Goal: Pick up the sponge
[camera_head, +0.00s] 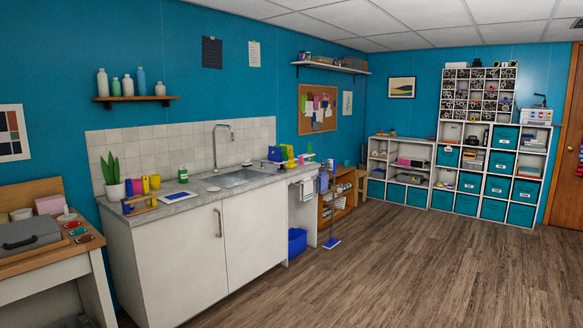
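I cannot make out the sponge for certain at this distance. A white counter (190,213) with a sink (238,178) and a tall faucet (223,140) stands along the left wall. Small blue, green and yellow items (286,153) cluster at the counter's far end, too small to identify. Yellow and purple containers (144,184) stand beside a potted plant (114,180). Neither of my grippers is in view.
The wooden floor (370,270) is open in the middle and right. A desk (45,250) with a grey case (28,238) stands at the left. A blue bin (297,242) and an upright mop (332,215) stand past the cabinet. Shelves with teal boxes (468,182) line the back.

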